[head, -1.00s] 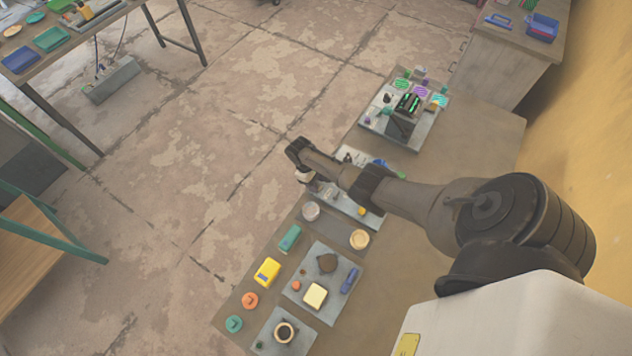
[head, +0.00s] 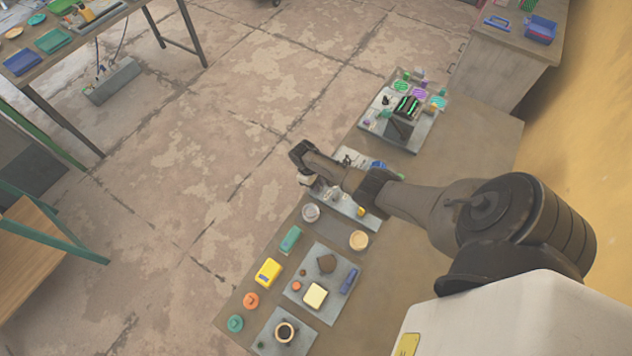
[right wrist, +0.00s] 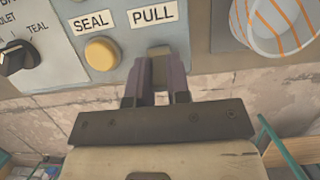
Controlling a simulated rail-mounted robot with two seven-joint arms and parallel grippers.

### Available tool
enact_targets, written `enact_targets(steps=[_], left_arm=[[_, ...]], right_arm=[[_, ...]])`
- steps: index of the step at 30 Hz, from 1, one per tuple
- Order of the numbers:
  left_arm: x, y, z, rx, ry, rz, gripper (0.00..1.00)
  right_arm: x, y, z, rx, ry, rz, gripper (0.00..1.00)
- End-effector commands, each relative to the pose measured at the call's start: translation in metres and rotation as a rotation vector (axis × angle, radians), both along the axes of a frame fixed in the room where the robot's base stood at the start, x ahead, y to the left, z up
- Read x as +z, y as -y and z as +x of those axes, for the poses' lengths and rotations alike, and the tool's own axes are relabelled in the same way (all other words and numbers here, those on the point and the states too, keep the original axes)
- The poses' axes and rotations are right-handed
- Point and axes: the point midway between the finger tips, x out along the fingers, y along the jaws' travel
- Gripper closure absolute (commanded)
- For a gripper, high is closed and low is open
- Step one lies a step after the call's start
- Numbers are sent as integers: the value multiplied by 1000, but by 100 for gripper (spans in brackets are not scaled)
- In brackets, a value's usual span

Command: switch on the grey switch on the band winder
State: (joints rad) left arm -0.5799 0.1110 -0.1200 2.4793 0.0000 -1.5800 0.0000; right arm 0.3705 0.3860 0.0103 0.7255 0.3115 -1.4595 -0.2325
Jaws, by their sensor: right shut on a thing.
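In the right wrist view, my right gripper (right wrist: 158,78) is shut on a small brownish piece (right wrist: 160,68) just below the PULL label (right wrist: 153,14) of a grey panel (right wrist: 115,60). The fingers hide most of this piece. In the head view my right gripper (head: 307,178) is at the left edge of a grey panel (head: 352,208) on the long brown bench, partly hidden by its own wrist. I cannot make out which unit is the band winder, nor a grey switch. My left gripper is not in view.
A round yellow button (right wrist: 102,54) beside the SEAL label and a black knob (right wrist: 16,58) lie left of the fingers. An orange-striped cup (right wrist: 280,22) is at right.

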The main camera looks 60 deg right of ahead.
Motion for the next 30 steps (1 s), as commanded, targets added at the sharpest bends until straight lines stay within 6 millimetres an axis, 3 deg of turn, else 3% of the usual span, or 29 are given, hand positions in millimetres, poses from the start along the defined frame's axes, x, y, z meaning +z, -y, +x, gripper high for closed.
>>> enact_targets(steps=[1,6,12,18,30], left_arm=[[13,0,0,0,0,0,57],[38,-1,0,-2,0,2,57],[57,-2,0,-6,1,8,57],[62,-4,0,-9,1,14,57],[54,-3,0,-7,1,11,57]], right_arm=[[6,0,-3,0,30,-3,100],[9,0,-8,-1,170,-13,100],[6,-1,-15,-1,351,-24,100],[2,-1,-20,-1,519,-35,100],[-2,-2,-26,-1,744,-50,100]])
